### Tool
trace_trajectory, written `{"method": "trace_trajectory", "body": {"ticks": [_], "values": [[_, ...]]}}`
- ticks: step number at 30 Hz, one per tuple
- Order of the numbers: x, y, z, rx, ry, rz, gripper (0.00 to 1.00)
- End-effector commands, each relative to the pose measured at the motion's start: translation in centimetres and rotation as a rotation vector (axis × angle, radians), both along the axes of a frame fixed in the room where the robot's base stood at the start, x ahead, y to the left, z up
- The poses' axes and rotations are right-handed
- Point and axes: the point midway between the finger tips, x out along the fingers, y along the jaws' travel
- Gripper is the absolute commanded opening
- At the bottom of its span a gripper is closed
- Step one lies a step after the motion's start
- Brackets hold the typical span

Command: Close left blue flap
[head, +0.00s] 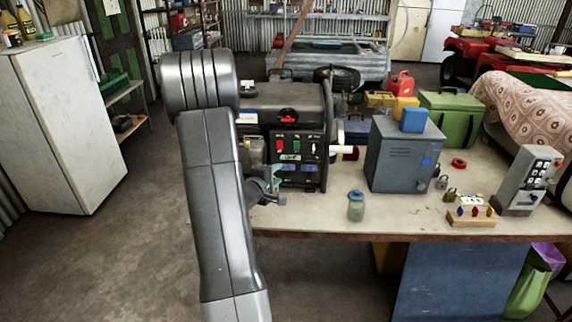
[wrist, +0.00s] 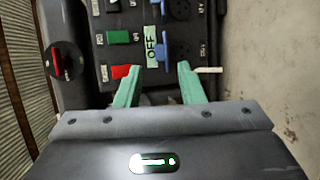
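The black panel (wrist: 112,20) of a generator (head: 285,105) fills the upper wrist view. A blue flap (wrist: 164,45) stands out from it beside a pale green OFF label (wrist: 151,44); it looks raised. Another blue part (wrist: 222,6) shows at the top edge. In the head view, blue parts (head: 289,169) show low on the panel. My gripper (wrist: 158,70) has its two green fingers spread, one on either side below the raised flap's end. Nothing is held between them. I cannot tell whether a finger touches the flap.
Red (wrist: 122,71) and green (wrist: 118,37) rocker switches and a red knob (wrist: 60,61) are close to my fingers. On the bench (head: 400,215), a jar (head: 356,206) and a grey metal box (head: 395,155) stand right of the generator. The floor at left is open.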

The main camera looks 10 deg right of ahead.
Motion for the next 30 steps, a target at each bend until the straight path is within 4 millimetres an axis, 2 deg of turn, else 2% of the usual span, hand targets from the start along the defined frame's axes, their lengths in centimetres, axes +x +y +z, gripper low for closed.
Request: {"method": "trace_trajectory", "body": {"ticks": [6, 12, 18, 26, 27, 30], "values": [[3.6, -3.1, -1.0, 0.002, 0.000, -0.002, 0.35], [6.1, -5.0, -1.8, 0.002, 0.000, -0.001, 0.35], [7.2, -5.8, -2.1, 0.001, -0.001, 0.001, 0.35], [7.3, -5.9, -2.2, 0.002, 0.000, 0.002, 0.35], [7.3, -5.9, -2.2, 0.002, 0.000, 0.002, 0.34], [7.3, -5.9, -2.2, 0.002, 0.000, 0.002, 0.14]]}}
